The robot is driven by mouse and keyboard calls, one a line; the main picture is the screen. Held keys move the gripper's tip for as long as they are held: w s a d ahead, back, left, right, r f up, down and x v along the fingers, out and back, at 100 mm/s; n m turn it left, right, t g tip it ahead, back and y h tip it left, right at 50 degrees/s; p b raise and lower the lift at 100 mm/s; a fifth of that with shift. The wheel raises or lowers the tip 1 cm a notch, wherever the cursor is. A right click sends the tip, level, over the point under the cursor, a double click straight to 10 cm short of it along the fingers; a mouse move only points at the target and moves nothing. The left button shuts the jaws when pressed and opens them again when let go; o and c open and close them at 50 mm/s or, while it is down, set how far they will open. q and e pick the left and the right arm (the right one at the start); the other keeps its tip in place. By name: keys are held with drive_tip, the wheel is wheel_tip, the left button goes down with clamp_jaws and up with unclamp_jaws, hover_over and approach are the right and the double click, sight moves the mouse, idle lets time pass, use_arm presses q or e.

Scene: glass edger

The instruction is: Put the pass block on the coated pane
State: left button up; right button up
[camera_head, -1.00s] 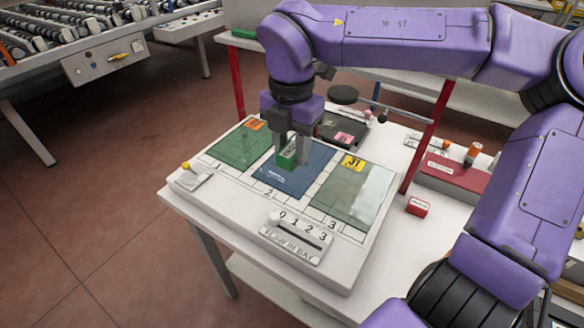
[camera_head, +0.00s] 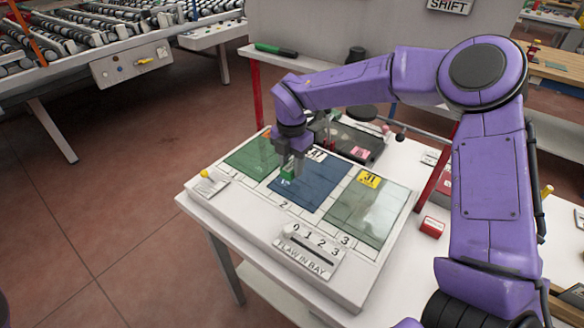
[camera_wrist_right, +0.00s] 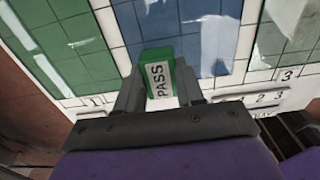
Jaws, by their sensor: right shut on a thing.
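My right gripper (camera_head: 290,167) is shut on the green pass block (camera_head: 286,175), over the left part of the blue pane (camera_head: 318,185) in bay 2. The right wrist view shows the block's white PASS label (camera_wrist_right: 158,80) between the fingers. I cannot tell whether the block touches the glass. A green pane (camera_head: 253,157) lies in bay 1 on the left and a grey-green pane (camera_head: 366,210) in bay 3 on the right. No readable mark tells me which pane is coated. My left gripper is out of view.
A flaw-in-bay panel (camera_head: 308,250) numbered 0 to 3 sits at the board's front edge. A yellow-knobbed switch (camera_head: 207,182) is at the left corner. A dark tray (camera_head: 352,143) lies behind the panes, and a red block (camera_head: 432,227) stands at right.

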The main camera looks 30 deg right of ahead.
sight(291, 166)
wheel_tip(291, 166, down, 3)
drive_tip(key=shift+r, duration=0.2)
drive_tip(key=shift+f, duration=0.1)
drive_tip(key=shift+s+f, duration=0.1)
drive_tip(key=shift+f, duration=0.1)
drive_tip(key=o, duration=1)
drive_tip(key=shift+o, duration=0.2)
drive_tip(key=shift+r, duration=0.2)
wheel_tip(291, 166, up, 8)
drive_tip(key=shift+f+b, duration=0.2)
drive_tip(key=shift+b, duration=0.5)
